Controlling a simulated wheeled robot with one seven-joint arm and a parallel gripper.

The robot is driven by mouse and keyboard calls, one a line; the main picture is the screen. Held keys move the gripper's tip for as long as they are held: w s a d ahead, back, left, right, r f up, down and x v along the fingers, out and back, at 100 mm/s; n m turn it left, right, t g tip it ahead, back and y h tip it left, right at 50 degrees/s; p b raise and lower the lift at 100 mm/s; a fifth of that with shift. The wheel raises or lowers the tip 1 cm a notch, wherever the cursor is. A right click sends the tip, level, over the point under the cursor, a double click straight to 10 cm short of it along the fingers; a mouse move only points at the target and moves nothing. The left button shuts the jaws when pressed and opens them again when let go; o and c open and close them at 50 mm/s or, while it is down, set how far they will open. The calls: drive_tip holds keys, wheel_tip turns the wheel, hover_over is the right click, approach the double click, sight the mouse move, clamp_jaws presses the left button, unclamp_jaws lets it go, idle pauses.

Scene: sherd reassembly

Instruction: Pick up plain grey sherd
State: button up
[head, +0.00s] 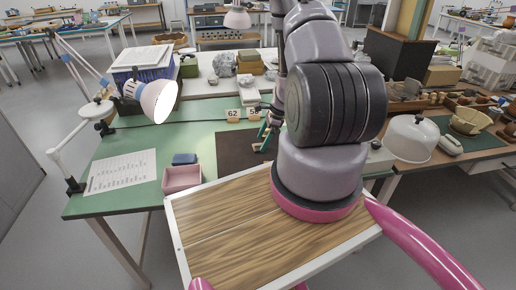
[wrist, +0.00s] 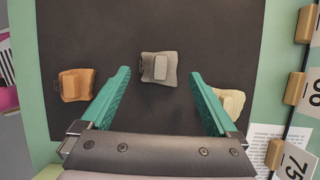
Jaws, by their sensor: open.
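The plain grey sherd (wrist: 148,74) lies on the dark mat (wrist: 210,30) in the wrist view, with a small block-like raised piece on its top. My gripper (wrist: 160,75) is open, its two green fingers on either side of the grey sherd's near side, and nothing is held. I cannot tell how high the fingers are above the mat. An orange-brown sherd (wrist: 68,86) lies left of the left finger. A pale cream sherd (wrist: 239,104) is partly hidden by the right finger. In the head view my arm hides the sherds, and my gripper (head: 265,140) shows only partly over the mat.
Number cards (head: 233,115) stand behind the mat. Wooden blocks (wrist: 306,20) and number cards line the mat's right side in the wrist view.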

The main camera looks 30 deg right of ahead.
drive_tip(key=shift+a+f, duration=0.3)
drive_tip(key=shift+f, duration=0.35)
drive_tip(key=c, duration=1.4)
drive_tip(key=shift+c, duration=0.3)
drive_tip(key=shift+w+r, duration=0.1)
drive_tip(key=shift+r, duration=0.05)
